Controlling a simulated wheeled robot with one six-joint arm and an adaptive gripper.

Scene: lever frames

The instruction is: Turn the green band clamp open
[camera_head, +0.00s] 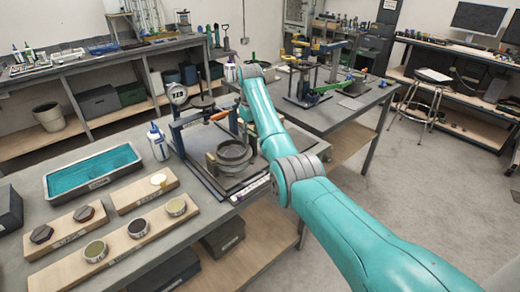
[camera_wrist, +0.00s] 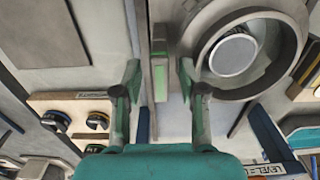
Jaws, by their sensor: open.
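In the wrist view, a narrow upright bar with a green face (camera_wrist: 160,82) stands between my fingers; it appears to be the green band clamp's handle. My gripper (camera_wrist: 159,72) is open, with one finger on each side of this bar and gaps showing on both sides. I cannot tell how deep the bar sits between the fingertips. A round grey ring (camera_wrist: 287,50) with a pale disc inside lies right of the fingers. In the head view, the ring (camera_head: 234,158) sits on the fixture plate, and my arm hides most of my gripper and the green part.
The bench holds a blue-lined tray (camera_head: 92,170), wooden boards with round pieces (camera_head: 137,228), a white bottle (camera_head: 158,142) and a dial gauge (camera_head: 178,95). A blue post (camera_head: 179,138) stands left of the ring. A second bench (camera_head: 340,110) with tools lies behind.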

